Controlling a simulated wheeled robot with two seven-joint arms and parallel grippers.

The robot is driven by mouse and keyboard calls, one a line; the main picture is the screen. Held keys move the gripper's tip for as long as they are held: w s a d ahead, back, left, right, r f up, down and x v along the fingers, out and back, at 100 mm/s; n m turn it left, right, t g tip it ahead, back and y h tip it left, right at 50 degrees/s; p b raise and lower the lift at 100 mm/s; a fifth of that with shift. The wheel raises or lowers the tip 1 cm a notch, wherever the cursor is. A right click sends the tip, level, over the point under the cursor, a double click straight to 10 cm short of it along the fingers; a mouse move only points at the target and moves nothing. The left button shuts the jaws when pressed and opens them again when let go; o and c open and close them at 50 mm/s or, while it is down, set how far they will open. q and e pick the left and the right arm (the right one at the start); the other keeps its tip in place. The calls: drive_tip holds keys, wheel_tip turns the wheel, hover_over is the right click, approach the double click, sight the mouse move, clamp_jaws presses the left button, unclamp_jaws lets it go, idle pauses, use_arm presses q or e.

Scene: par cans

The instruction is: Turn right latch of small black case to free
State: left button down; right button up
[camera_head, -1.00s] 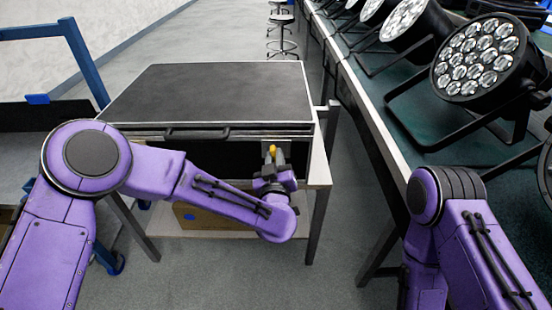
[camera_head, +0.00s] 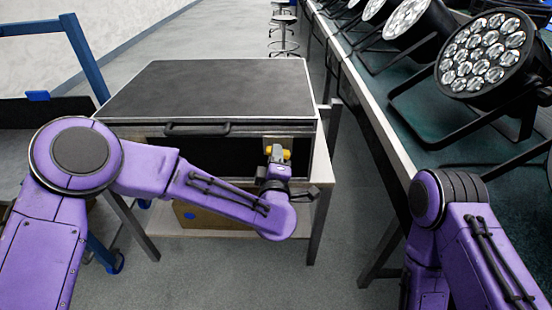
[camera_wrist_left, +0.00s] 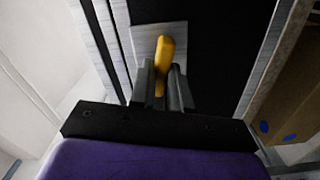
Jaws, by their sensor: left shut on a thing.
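The small black case (camera_head: 205,92) has a silver-edged lid and sits on a table, its front facing me. Its right latch shows a yellow handle (camera_head: 287,154) on a metal plate; in the head view it lies roughly sideways. My left gripper (camera_head: 276,155) is at the right of the case front, shut on this handle. The left wrist view shows the yellow handle (camera_wrist_left: 166,50) between the grey fingers, with the metal plate (camera_wrist_left: 150,32) behind it. The fingers partly hide the handle. My right arm is at the lower right, its gripper out of view.
The case's carry handle (camera_head: 197,129) is at the front centre. A brown box (camera_head: 215,217) sits on the shelf below. A long bench with stage lights (camera_head: 486,55) runs along the right. A blue frame (camera_head: 84,60) stands at the left. Open floor lies in front.

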use_arm(q)
drive_tip(key=shift+w+r+n+b, duration=0.1)
drive_tip(key=shift+n+b, duration=0.4)
drive_tip(key=shift+n, duration=1.1)
drive_tip(key=c, duration=1.1)
unclamp_jaws()
drive_tip(key=s, duration=1)
drive_tip(key=shift+s, duration=0.25)
